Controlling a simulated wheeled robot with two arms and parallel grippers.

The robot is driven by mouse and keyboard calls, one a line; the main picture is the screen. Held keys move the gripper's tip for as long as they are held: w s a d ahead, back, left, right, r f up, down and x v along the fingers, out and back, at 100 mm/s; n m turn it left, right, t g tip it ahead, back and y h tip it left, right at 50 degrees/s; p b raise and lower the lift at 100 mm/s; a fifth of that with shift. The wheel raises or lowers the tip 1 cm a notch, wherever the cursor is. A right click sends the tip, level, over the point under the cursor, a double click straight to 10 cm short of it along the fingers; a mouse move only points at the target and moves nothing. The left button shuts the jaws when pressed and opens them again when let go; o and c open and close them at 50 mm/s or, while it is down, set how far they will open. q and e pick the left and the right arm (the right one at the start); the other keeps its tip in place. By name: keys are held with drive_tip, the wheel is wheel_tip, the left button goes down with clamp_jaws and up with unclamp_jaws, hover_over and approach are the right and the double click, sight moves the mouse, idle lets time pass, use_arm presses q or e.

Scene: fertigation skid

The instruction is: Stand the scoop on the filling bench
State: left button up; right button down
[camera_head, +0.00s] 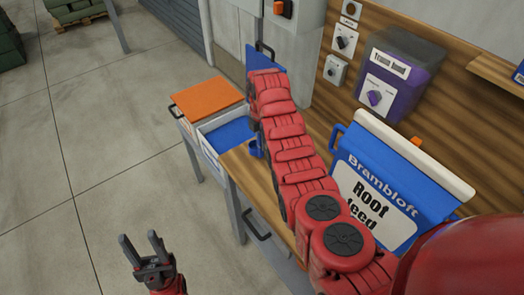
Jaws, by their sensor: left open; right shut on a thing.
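The filling bench (253,176) has a wooden top and grey legs and runs along the wall, partly covered by my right arm. A small blue object (256,149) shows at the left edge of my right arm, above the bench; I cannot tell whether it is the scoop. My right arm reaches across the bench towards the far end, and its gripper is hidden behind the arm links. My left gripper (141,240) is open and empty over the bare floor, left of the bench.
A blue Brambloft Root feed bag (347,170) stands at the right. A purple dosing box (385,97) and switches hang on the wooden wall. An orange-topped unit (207,97) and a blue-lined bin (229,134) stand beyond the bench.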

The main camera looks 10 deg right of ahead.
drive_tip(key=shift+f, duration=0.1)
drive_tip(key=shift+f+p, duration=0.25)
drive_tip(key=shift+p, duration=0.15)
wheel_tip(320, 180, down, 2)
drive_tip(key=shift+f+p, duration=0.25)
drive_tip(key=shift+p, duration=0.05)
drive_tip(key=shift+f, duration=0.25)
drive_tip(key=shift+f, duration=0.15)
drive_tip(key=c, duration=0.8)
unclamp_jaws()
